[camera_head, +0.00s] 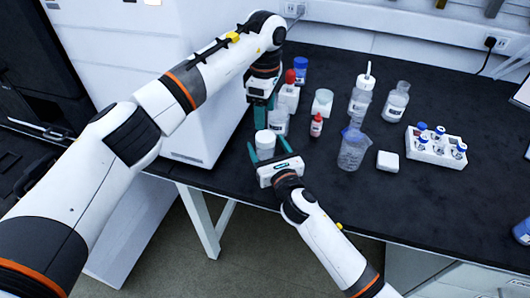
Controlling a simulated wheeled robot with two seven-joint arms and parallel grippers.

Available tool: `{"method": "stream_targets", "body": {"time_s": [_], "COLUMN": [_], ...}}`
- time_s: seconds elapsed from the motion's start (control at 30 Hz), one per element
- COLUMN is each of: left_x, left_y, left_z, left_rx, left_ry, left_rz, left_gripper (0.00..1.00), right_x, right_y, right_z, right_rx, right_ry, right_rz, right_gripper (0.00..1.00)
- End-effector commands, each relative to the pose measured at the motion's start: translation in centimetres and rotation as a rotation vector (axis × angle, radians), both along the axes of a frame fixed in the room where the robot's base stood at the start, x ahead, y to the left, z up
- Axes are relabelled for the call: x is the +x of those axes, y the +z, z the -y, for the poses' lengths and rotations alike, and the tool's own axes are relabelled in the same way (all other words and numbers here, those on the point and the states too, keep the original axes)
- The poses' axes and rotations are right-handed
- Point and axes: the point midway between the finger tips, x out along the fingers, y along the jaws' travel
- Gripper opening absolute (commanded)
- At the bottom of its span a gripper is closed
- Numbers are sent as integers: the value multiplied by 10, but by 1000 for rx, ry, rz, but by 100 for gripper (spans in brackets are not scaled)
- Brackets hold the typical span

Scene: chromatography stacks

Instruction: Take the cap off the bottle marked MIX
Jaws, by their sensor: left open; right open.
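No MIX label can be read on any bottle at this size. A white wide-lidded jar (265,140) stands near the table's front edge. My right gripper (269,149) is open, with its fingers spread on either side of this jar; I cannot tell whether they touch it. A small clear bottle (278,124) with a label stands just behind the jar. My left gripper (264,106) points down beside and behind that bottle, by the white cabinet; it is open, its fingers partly hidden by its own wrist.
A red-capped bottle (289,94), a blue-capped bottle (300,70), a pale-lidded jar (322,103) and a small red-topped bottle (316,126) stand close by. Farther right are a beaker (353,152), a white block (388,162) and a vial rack (430,155). The white cabinet (195,125) bounds the left.

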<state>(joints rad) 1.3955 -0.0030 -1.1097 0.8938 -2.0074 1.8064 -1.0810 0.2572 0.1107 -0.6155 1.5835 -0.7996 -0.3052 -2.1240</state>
Motion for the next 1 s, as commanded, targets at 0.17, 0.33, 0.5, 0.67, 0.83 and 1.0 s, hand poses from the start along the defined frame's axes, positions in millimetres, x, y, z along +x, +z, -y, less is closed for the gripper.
{"method": "stream_targets", "body": {"time_s": [0.17, 0.33, 0.5, 0.67, 0.83, 1.0], "left_x": [0, 0, 0, 0, 0, 0], "left_y": [0, 0, 0, 0, 0, 0], "left_z": [0, 0, 0, 0, 0, 0], "left_rx": [-1, -1, -1, -1, -1, -1], "left_ry": [-1, -1, -1, -1, -1, 2], "left_rz": [1, 1, 1, 1, 1, 1], "left_gripper": [64, 64, 64, 64, 64, 64], "right_x": [17, 21, 21, 21, 21, 21], "right_y": [0, 0, 0, 0, 0, 0], "right_z": [-6, -8, -8, -8, -8, -8], "right_rx": [1, 0, 0, 0, 0, 0], "right_ry": [-1, 0, 0, 0, 0, -1], "right_rz": [0, 0, 0, 0, -1, -1], "right_gripper": [71, 71, 71, 50, 22, 0]}}
